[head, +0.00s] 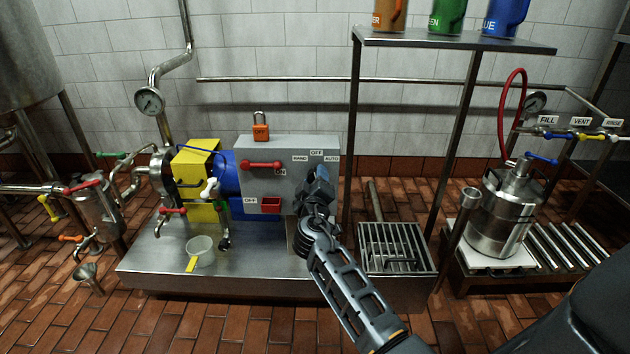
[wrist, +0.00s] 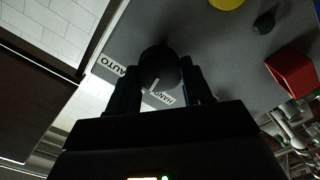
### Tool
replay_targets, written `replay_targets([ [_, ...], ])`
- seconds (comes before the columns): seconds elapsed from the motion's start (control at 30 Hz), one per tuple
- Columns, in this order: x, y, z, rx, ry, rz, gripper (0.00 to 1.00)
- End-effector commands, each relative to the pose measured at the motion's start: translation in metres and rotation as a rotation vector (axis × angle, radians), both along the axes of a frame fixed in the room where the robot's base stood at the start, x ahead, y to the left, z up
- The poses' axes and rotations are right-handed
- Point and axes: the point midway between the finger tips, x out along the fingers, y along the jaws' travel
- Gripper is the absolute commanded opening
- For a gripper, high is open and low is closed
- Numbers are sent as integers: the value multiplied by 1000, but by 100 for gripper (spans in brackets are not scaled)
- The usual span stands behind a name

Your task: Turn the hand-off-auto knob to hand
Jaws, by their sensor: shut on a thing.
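The hand-off-auto knob (wrist: 160,68) is a round black knob on the grey panel (head: 263,181). In the wrist view my gripper (wrist: 160,80) has a finger on each side of it and is shut on it. In the head view the HAND (head: 300,158), OFF (head: 316,152) and AUTO (head: 332,159) labels show above my gripper (head: 317,183), which hides the knob.
A red lever (head: 262,165) and a red block (head: 271,205) are on the panel, left of my gripper. An orange padlock (head: 260,128) stands on top. A shelf post (head: 352,140) rises close to the right. A grate (head: 396,247) lies low to the right.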

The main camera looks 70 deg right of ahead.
Motion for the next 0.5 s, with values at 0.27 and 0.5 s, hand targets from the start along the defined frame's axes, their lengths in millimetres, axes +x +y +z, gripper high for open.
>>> replay_targets([
  [0.27, 2, 2, -1, -93, 229, 3, 19],
  [0.5, 2, 1, -2, -168, 411, 3, 19],
])
